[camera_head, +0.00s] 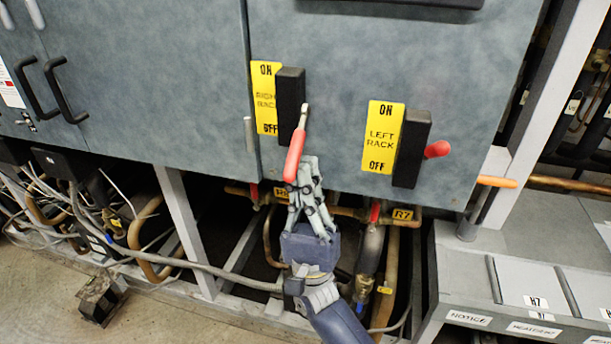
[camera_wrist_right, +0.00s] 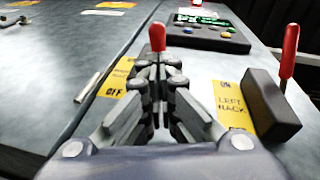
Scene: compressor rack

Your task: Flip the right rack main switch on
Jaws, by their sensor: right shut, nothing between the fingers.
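The right rack main switch is a black box (camera_head: 290,103) beside a yellow ON/OFF label (camera_head: 265,98). Its red-handled lever (camera_head: 296,152) slants down toward the OFF end. My right gripper (camera_head: 308,165) is shut and empty, pointing up at the cabinet just beside and below the red handle. In the right wrist view the red handle (camera_wrist_right: 157,38) stands just beyond my closed fingertips (camera_wrist_right: 160,68); whether they touch is unclear. The fingers hide part of the lever and its box there. My left gripper is not in view.
The left rack switch (camera_head: 411,150) with its own red handle (camera_head: 437,149) is close on the right. Pipes (camera_head: 372,250) run below the cabinet. A grey ledge (camera_head: 520,240) stands at lower right. A control panel (camera_wrist_right: 208,28) sits higher on the cabinet.

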